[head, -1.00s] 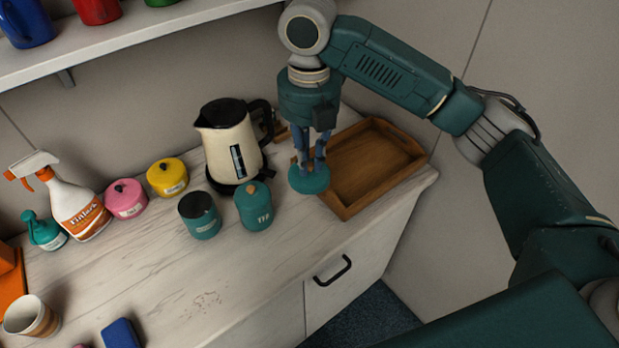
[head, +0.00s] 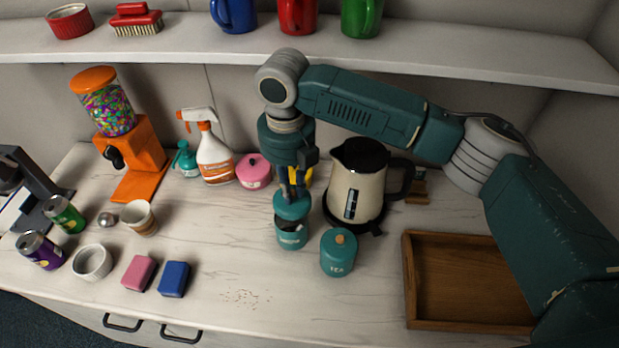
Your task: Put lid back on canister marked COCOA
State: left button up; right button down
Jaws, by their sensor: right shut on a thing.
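The open teal canister (head: 291,239) stands on the counter; its label is too small to read surely. My right gripper (head: 292,190) points down and is shut on the teal lid (head: 292,206). The lid is just above the canister's mouth, covering its far part in the picture; part of the dark opening shows below it. I cannot tell whether lid and rim touch. A lidded teal canister marked TEA (head: 338,255) stands to the right. My left gripper is not in view.
A cream kettle (head: 352,195) stands close behind right, and a wooden tray (head: 411,290) lies at the right. Sponges (head: 173,279) lie at front left. A shelf (head: 400,52) runs above.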

jog(key=shift+a+f+b, duration=0.25)
jog(key=shift+f+b, duration=0.25)
jog(key=shift+a+f+b, duration=0.25)
jog(key=shift+f+b, duration=0.2)
jog(key=shift+b, duration=0.05)
jog(key=shift+f+b, duration=0.3)
jog(key=shift+b, duration=0.1)
jog(key=f+b, duration=0.2)
jog(key=shift+d+f, duration=0.2)
jog(key=shift+f, duration=0.15)
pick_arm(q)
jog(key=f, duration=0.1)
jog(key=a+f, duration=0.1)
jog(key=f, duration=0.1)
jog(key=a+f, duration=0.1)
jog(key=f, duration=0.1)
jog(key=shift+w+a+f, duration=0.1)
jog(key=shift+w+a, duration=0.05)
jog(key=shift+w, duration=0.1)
pick_arm(e)
jog(key=shift+f, duration=0.6)
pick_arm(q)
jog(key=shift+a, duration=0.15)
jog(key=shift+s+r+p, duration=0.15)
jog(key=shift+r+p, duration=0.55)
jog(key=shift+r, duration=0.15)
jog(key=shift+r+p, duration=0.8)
pick_arm(e)
jog(key=shift+f, duration=0.15)
